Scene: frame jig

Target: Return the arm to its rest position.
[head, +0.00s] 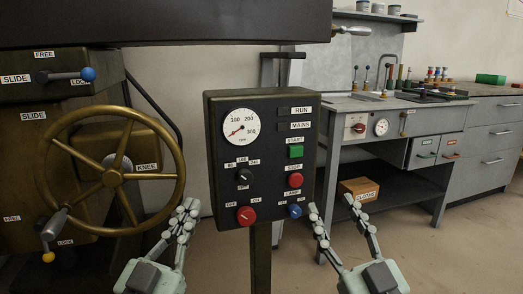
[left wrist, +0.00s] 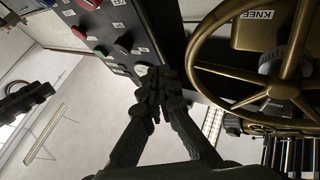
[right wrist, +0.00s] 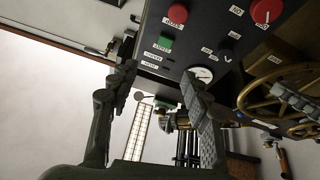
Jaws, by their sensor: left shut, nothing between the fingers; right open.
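My left gripper (head: 187,205) is shut and empty. Its fingertips meet in the gap between the brass handwheel (head: 152,112) and the black control panel (head: 214,165). The left wrist view shows the closed fingertips (left wrist: 156,82) with the panel's knobs above and the handwheel at right. My right gripper (head: 333,205) is open and empty at the panel's lower right corner. In the right wrist view its fingers (right wrist: 157,78) stand apart, with the panel (right wrist: 215,45) behind. Both arms come up from the bottom edge of the head view, and most of each arm is out of sight.
The panel carries a gauge (head: 240,126), a green START button (head: 295,152), red knobs and a blue lamp knob (head: 295,211) close to my right fingers.

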